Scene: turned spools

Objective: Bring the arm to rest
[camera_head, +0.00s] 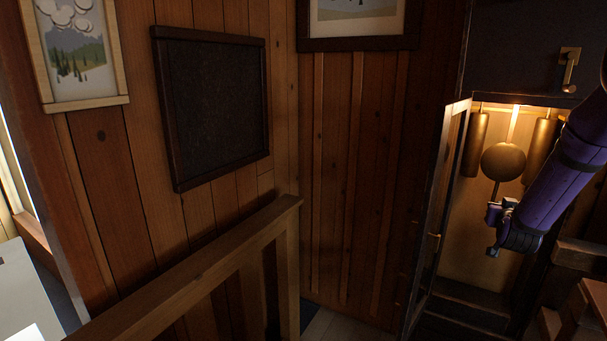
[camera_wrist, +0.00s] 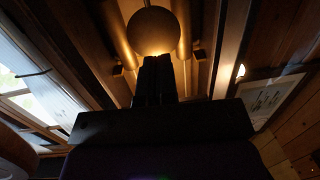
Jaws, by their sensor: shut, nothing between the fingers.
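My purple arm (camera_head: 560,175) reaches in from the right edge in the head view, in front of an open, lit clock case. My gripper shows in the wrist view (camera_wrist: 160,62) as two dark fingers side by side, shut and empty. The fingertips point toward the round brass pendulum bob (camera_wrist: 159,30), which also hangs in the lit case in the head view (camera_head: 503,161). I cannot tell the gap between the fingertips and the bob. The fingers are hard to make out in the head view.
Brass cylinders (camera_head: 478,130) hang beside the bob. The glazed case door (camera_head: 446,190) stands open to the left of my arm. A wooden railing (camera_head: 200,265) crosses the lower left. A dark board (camera_head: 212,107) and framed pictures (camera_head: 78,50) hang on the panelled walls.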

